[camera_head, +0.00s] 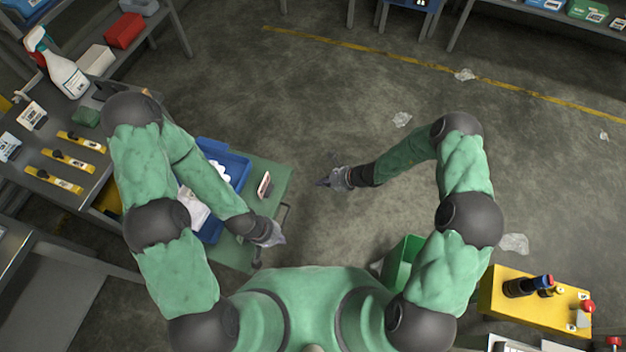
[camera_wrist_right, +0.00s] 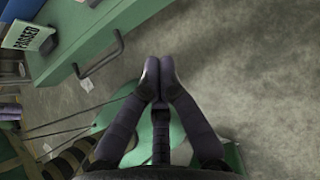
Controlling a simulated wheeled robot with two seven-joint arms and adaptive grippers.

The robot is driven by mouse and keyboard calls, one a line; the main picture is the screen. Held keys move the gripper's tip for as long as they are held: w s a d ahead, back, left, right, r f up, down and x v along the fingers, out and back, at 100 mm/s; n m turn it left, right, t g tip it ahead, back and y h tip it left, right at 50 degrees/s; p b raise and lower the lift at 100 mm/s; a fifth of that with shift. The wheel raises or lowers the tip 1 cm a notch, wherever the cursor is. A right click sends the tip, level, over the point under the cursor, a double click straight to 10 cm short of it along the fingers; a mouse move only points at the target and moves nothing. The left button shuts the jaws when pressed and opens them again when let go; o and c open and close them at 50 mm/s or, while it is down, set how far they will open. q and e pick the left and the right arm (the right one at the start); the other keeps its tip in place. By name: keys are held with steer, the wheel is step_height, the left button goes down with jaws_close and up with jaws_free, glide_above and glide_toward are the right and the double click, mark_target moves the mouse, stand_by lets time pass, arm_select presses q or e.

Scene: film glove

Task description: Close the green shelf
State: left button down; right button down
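The green shelf (camera_head: 268,172) is pulled out to the right of the workbench and carries a blue bin (camera_head: 228,160) and a small sign (camera_head: 264,185). Its dark handle (camera_head: 284,216) is on the right front edge. My left gripper (camera_head: 281,240) is near the shelf's lower right corner, and whether it touches cannot be told. My right gripper (camera_head: 322,183) is over the floor, apart from the shelf on its right. In the right wrist view, my right gripper (camera_wrist_right: 159,76) has its fingertips together with nothing between them. The shelf (camera_wrist_right: 72,28) and handle (camera_wrist_right: 100,60) show at upper left there.
A workbench (camera_head: 65,220) with several yellow tools and a spray bottle (camera_head: 62,70) stands on the left. A green bin (camera_head: 400,262) and a yellow box (camera_head: 535,300) are at lower right. The floor ahead is mostly clear, with some crumpled film (camera_head: 402,119).

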mark_target(288, 183)
steer(key=b+x, duration=0.1)
steer(key=x, duration=0.3)
steer(key=a+r+b+x, duration=0.1)
steer(key=x, duration=0.3)
steer(key=a+r+b+x, duration=0.1)
steer(key=x, duration=0.3)
steer(key=shift+w, duration=0.35)
steer(key=shift+a+b, duration=0.1)
steer(key=shift+b, duration=0.2)
